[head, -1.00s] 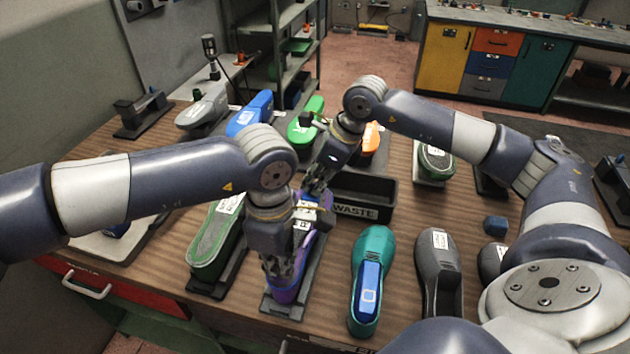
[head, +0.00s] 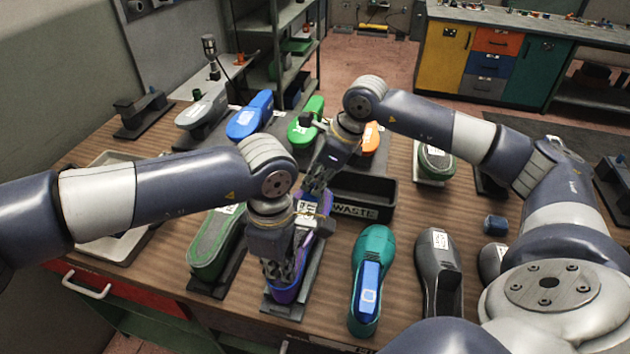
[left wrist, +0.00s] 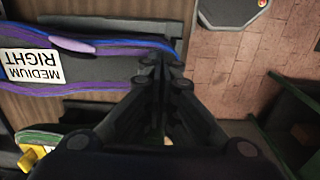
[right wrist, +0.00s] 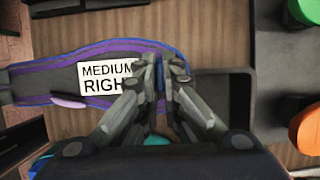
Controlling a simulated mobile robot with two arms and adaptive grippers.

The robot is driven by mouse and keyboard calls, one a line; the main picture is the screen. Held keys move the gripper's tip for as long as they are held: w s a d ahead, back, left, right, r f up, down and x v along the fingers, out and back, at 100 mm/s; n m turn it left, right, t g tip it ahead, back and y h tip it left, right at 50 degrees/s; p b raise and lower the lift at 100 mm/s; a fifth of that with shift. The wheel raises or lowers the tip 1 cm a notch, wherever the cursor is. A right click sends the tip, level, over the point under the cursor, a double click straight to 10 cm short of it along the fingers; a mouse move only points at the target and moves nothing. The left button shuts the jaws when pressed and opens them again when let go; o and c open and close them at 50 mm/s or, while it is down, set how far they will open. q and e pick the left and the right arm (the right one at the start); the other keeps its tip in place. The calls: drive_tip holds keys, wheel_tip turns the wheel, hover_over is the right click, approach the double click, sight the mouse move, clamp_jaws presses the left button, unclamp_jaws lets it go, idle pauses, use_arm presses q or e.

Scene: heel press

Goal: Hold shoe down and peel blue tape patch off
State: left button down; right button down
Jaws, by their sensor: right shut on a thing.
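The purple shoe (head: 285,296) lies on a dark stand, with a white MEDIUM RIGHT label (right wrist: 108,76) on its sole. My left gripper (left wrist: 160,62) is at one end of the shoe, its fingers together and nothing seen between them. Whether it presses on the shoe I cannot tell. My right gripper (right wrist: 161,72) is at the other end, beyond the label, its fingers shut with a strip of blue between the tips. The blue looks like the tape patch (right wrist: 160,76), mostly hidden by the fingers. In the head view, both grippers cover much of the shoe.
A black WASTE bin (head: 378,196) stands just beyond the shoe. A green shoe (head: 213,245) is on the left and a teal shoe (head: 374,242) on the right. A black shoe (head: 437,262) and a small dark blue object (head: 495,225) lie farther right. A pale tray (head: 112,246) is at left.

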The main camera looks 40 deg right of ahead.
sight(315, 184)
use_arm(q)
drive_tip(key=shift+f, duration=0.45)
idle(0.6)
drive_tip(key=shift+s+a+f, duration=0.1)
drive_tip(key=shift+s, duration=0.05)
use_arm(e)
drive_tip(key=shift+r, duration=0.3)
idle(0.3)
use_arm(q)
drive_tip(key=shift+s, duration=0.1)
use_arm(e)
drive_tip(key=shift+r, duration=3.6)
